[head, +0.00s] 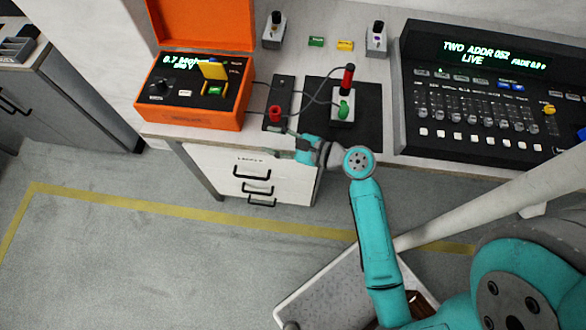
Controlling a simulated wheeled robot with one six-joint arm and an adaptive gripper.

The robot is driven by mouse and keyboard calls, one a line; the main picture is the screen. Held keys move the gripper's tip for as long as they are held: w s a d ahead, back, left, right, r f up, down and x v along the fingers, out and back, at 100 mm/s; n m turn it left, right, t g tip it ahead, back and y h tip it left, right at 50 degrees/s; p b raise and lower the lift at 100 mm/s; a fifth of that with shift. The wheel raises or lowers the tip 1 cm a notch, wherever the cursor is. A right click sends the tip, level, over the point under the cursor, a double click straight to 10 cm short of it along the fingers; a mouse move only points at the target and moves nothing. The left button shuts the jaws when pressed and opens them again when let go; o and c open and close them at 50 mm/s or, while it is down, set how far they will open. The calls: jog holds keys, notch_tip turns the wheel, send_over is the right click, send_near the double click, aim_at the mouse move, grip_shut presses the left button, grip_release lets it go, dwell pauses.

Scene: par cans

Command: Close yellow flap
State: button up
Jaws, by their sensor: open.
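The yellow flap (214,71) stands raised on the black panel of the orange case (190,121) at the upper left. A green button (215,90) shows just below the flap. The case's orange lid (203,24) is open at the back. My gripper (279,143) is open and empty at the front edge of the bench, right of and nearer than the case. It is apart from the flap, with its fingers pointing left.
A red knob (275,113) on a dark plate and a box with a green knob (343,108) and a red-topped probe stand near my gripper, with cables around them. A lighting console (480,95) fills the right. White drawers (250,172) are below the bench.

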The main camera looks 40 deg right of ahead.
jog(key=s+a+f+n+h, duration=0.1)
jog(key=s+f+n+h, duration=0.2)
jog(key=s+f, duration=0.3)
jog(key=shift+s+a+g+h, duration=0.2)
jog(key=shift+s+g+h, duration=0.15)
jog(key=shift+s, duration=0.55)
jog(key=shift+s, duration=0.1)
